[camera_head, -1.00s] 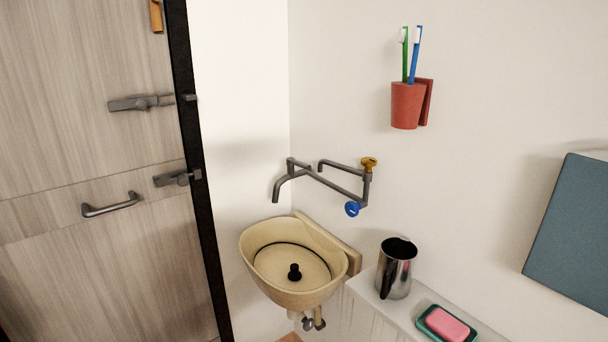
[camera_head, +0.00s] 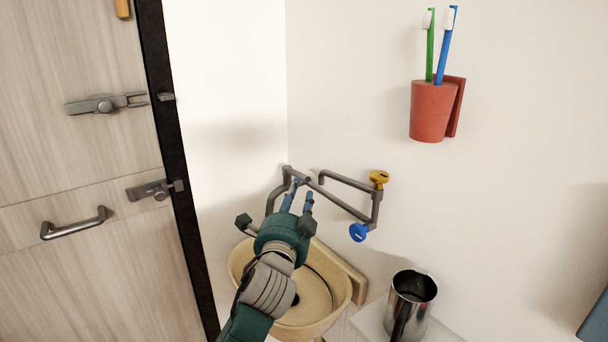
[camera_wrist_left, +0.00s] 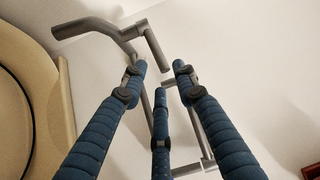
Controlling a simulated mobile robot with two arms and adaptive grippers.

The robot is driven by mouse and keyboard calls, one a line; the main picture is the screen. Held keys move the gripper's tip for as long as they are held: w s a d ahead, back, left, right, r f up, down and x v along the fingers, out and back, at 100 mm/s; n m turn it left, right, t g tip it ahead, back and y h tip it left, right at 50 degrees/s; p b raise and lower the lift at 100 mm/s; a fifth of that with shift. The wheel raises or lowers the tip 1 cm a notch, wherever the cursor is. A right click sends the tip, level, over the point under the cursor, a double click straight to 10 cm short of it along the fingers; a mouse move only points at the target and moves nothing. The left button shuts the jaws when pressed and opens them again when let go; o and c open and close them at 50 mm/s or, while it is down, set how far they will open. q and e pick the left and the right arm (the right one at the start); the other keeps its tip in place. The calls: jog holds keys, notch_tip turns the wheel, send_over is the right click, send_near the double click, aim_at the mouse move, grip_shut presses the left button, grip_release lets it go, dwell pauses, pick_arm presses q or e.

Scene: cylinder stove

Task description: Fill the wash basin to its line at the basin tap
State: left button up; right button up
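The cream wash basin (camera_head: 342,296) is fixed in the corner, with a dark line inside its wall; my left arm covers much of it. It also shows at the left of the left wrist view (camera_wrist_left: 50,75). The grey basin tap (camera_head: 345,207) is on the wall above, with a blue knob (camera_head: 358,232) and a yellow knob (camera_head: 380,178). No water shows running from its spout. My left gripper (camera_head: 302,190) is in front of the tap pipes, its blue fingers apart and nothing between them. The tap pipes also show beyond the fingertips in the left wrist view (camera_wrist_left: 85,28). My right gripper is not in view.
A metal jug (camera_head: 412,300) stands on the white ledge right of the basin. A red cup (camera_head: 432,112) with two toothbrushes hangs on the wall above. A wooden door (camera_head: 80,245) with grey latches is at the left.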

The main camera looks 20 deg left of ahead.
aim_at(302, 178)
pick_arm(q)
jog(key=shift+w+a+r, duration=0.1)
jog(key=shift+w+r, duration=0.05)
jog(key=shift+w, duration=0.3)
jog(key=shift+w+a+r, duration=0.1)
jog(key=shift+w+r, duration=0.05)
jog(key=shift+w, duration=0.25)
jog(key=w, duration=0.4)
jog(key=w+a+p, duration=0.1)
jog(key=w, duration=0.1)
jog(key=shift+w+f, duration=0.15)
jog(key=shift+w, duration=0.25)
grip_shut()
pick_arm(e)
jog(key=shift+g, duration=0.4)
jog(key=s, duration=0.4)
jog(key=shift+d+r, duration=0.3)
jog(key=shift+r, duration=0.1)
